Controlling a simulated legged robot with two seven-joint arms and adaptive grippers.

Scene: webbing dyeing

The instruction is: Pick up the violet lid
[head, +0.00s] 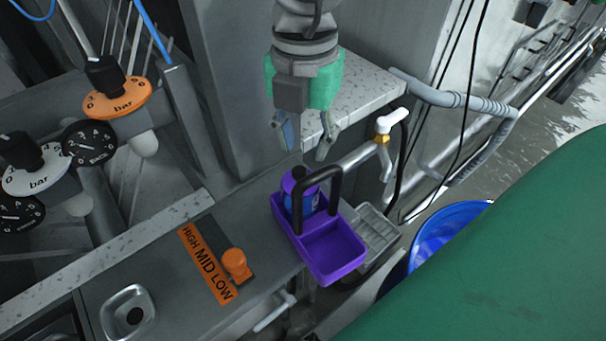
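A violet tray (346,268) with a black handle (333,185) sits at the counter's right edge. A bottle stands in its far compartment, with a blue body (310,201) and a violet top (293,182) that looks like the violet lid. The handle hides part of the bottle. The near compartment looks empty. My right gripper (305,150) points down from above, its two fingers spread with nothing between them. It appears a little above and behind the bottle, apart from it; the exact gap cannot be told. My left gripper is not in view.
A brass-and-white tap (382,135) and a grey ribbed tray (374,232) are right of the violet tray. A speckled ledge (365,92) is behind. An orange lever (236,262) is to the left. A blue bucket (437,229) stands lower right.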

